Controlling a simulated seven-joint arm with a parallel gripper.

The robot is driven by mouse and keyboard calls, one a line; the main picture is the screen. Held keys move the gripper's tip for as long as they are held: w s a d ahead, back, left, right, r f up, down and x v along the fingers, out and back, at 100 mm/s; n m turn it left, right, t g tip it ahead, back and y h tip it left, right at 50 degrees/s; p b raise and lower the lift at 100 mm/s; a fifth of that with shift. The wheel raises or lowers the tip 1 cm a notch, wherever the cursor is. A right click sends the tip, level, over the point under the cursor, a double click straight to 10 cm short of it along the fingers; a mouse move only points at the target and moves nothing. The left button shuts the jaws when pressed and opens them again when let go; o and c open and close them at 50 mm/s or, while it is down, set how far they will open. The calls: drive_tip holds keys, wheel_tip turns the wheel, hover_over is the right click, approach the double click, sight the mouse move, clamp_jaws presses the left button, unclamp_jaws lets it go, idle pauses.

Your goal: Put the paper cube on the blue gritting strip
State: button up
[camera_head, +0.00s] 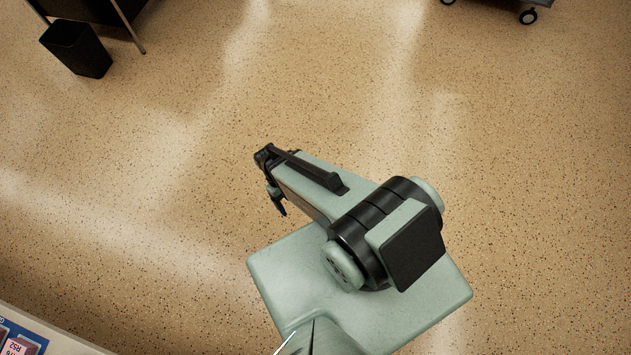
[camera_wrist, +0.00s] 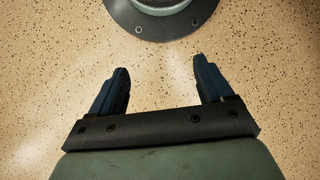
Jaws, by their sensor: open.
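My gripper (camera_wrist: 160,84) is open and empty in the wrist view, its two dark fingers spread apart above bare speckled floor. In the head view my gripper (camera_head: 279,200) shows only in part at the end of my folded arm, over the floor. I see no paper cube in either view. I cannot make out the blue gritting strip. A blue-edged board or tray (camera_head: 36,339) with reddish labelled pieces is cut off at the lower left corner of the head view, and I cannot tell what it is.
A pale surface edge (camera_head: 50,335) runs along the lower left of the head view. A black bin (camera_head: 77,50) stands at the upper left beside a dark piece of furniture with thin legs. A wheeled cart (camera_head: 505,5) is at the top right. The floor between is clear.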

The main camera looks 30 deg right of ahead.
drive_tip(key=s+d+m+y, duration=0.1)
drive_tip(key=s+d+m, duration=0.2)
drive_tip(key=s, duration=0.7)
drive_tip(key=shift+d+f+m+g, duration=0.15)
drive_tip(key=shift+d+m+g, duration=0.2)
drive_tip(key=shift+d, duration=0.6)
